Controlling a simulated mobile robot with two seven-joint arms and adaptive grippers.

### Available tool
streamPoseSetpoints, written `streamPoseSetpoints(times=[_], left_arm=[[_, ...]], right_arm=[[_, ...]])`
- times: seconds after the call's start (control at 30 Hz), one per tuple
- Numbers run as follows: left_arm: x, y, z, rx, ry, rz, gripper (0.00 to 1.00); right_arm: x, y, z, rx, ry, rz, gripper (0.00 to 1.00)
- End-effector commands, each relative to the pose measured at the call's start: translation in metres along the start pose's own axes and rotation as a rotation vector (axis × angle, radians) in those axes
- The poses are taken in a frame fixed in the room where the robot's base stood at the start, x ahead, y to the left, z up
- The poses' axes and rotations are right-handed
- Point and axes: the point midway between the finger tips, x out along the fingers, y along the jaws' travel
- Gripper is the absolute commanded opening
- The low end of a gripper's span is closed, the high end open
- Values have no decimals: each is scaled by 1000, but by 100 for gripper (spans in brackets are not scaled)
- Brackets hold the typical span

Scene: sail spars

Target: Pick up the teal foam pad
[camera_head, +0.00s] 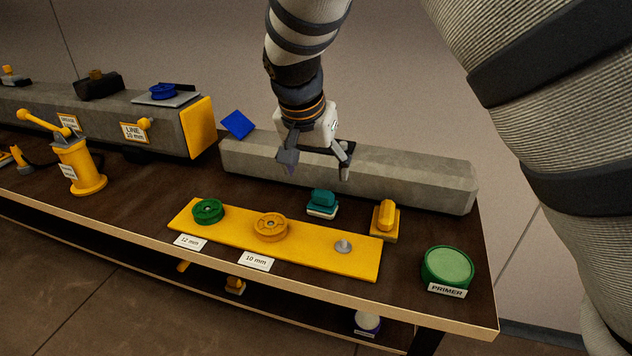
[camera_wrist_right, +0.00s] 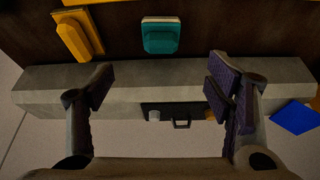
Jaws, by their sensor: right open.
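The teal foam pad (camera_head: 322,197) sits on a pale base on the dark bench top, behind the yellow strip. It also shows in the right wrist view (camera_wrist_right: 160,37), at the top middle, beyond the fingertips. My right gripper (camera_head: 317,160) is open and empty, above the grey beam and behind the pad, touching neither as far as I can see. In the right wrist view its two fingers (camera_wrist_right: 160,85) stand wide apart, with the beam between and below them. My left gripper is in neither view.
A yellow block (camera_head: 385,220) stands right of the pad. The yellow strip (camera_head: 310,253) in front holds a green disc (camera_head: 208,211) and an orange disc (camera_head: 270,227). A green primer tin (camera_head: 447,266) is near the right edge. The grey beam (camera_head: 400,178) lies behind.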

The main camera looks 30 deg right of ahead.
Motion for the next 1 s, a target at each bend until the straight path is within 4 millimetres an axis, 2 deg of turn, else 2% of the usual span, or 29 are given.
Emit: streamPoseSetpoints(times=[0.07, 0.3, 0.47, 0.7, 0.97, 1.0], left_arm=[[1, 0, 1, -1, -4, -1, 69], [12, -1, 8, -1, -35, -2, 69], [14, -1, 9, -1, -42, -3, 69], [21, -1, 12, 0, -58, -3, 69], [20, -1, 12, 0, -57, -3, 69], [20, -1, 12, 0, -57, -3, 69]], right_arm=[[3, 0, 1, -1, -1, 1, 73], [56, 1, 3, -3, -7, 7, 73], [74, 0, 2, -2, -4, 3, 73], [118, 0, 6, -2, -4, 4, 73], [121, -1, 4, -1, 0, -1, 73], [121, -1, 4, -1, 0, -1, 67]])
